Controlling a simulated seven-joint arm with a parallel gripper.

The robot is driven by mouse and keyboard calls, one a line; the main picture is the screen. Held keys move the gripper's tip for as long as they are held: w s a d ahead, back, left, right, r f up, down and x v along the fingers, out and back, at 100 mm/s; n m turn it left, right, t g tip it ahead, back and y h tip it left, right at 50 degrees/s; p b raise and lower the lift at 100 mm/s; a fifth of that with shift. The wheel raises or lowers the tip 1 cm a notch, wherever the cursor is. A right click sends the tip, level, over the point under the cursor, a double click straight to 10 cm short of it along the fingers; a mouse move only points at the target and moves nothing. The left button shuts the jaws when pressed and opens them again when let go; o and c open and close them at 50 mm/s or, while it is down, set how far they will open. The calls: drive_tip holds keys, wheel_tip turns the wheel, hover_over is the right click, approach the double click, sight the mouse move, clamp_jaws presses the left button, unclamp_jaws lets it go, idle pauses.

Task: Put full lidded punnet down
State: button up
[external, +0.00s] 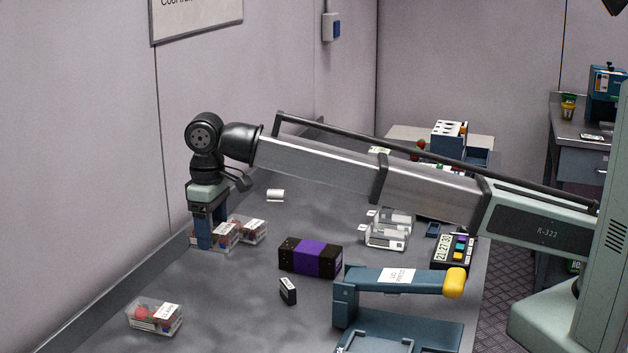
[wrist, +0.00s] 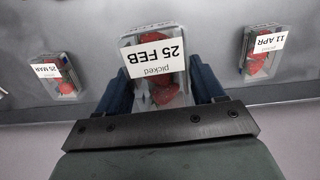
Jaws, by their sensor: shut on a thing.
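My gripper (external: 205,245) points down at the table's left side, with its fingers on either side of a clear lidded punnet (external: 227,238) of red berries. In the wrist view my gripper (wrist: 160,88) is shut on this punnet (wrist: 158,90), and its white label reads "picked 25 FEB". It is at or close to table height; I cannot tell whether its base touches the table. The near finger hides part of it in the external view.
Filled punnets labelled 25 MAR (wrist: 53,75) and 11 APR (wrist: 263,55) stand either side, apart from the held one. A black box with purple band (external: 310,257), a small black block (external: 288,291) and a blue press (external: 400,281) stand rightward. Front-left table is mostly clear.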

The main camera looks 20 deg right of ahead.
drive_tip(key=w+d+r+m, duration=0.1)
drive_tip(key=w+d+m, duration=0.3)
drive_tip(key=w+d, duration=1.9)
drive_tip(key=shift+s+d+n, duration=0.9)
drive_tip(key=shift+d+n, duration=0.8)
drive_tip(key=shift+d, duration=1.65)
drive_tip(key=shift+f, duration=5.25)
drive_tip(key=shift+f, duration=0.15)
drive_tip(key=o, duration=1.1)
